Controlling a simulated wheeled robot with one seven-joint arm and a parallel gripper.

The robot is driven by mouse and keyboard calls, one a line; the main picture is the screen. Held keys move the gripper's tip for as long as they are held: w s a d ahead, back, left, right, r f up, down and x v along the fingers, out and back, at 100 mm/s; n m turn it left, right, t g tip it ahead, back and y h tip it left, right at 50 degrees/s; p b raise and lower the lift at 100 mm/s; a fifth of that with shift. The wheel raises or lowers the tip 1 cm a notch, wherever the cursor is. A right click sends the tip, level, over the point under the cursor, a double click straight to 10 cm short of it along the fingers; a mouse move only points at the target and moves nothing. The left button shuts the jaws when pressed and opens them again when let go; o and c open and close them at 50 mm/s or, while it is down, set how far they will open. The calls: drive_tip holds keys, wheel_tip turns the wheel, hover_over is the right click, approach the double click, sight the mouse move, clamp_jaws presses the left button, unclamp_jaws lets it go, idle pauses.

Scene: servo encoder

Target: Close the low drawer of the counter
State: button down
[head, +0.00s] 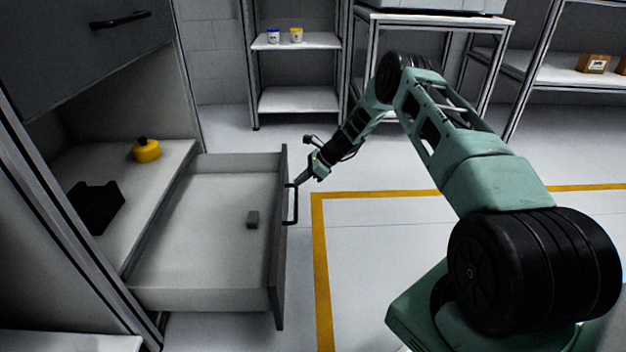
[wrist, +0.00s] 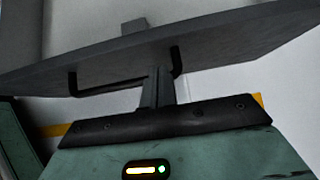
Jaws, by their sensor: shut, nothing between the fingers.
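The low drawer (head: 200,288) of the counter is pulled far out, with its dark front panel (head: 279,250) facing right. A black bar handle (head: 294,205) is on that panel; the handle also shows in the wrist view (wrist: 178,62). My gripper (head: 299,181) is shut and empty at the far end of the handle, by the outer face of the panel. In the wrist view my gripper's fingers (wrist: 158,85) point at the panel (wrist: 215,45), near the handle. I cannot tell whether they touch it.
A yellow round object (head: 146,150) and a black bin (head: 95,206) sit on the counter's shelf (head: 130,215). An upper drawer with a black handle (head: 120,19) is above. A shelf rack (head: 298,40) stands behind. Floor right of the drawer, with yellow tape (head: 320,250), is clear.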

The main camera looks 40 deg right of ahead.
drive_tip(key=shift+w+a+r+b, duration=0.1)
drive_tip(key=shift+w+a+b, duration=0.15)
drive_tip(key=shift+w+a, duration=0.25)
drive_tip(key=shift+w+a+r+b, duration=0.1)
drive_tip(key=shift+w+a+b, duration=0.15)
drive_tip(key=shift+a, duration=0.35)
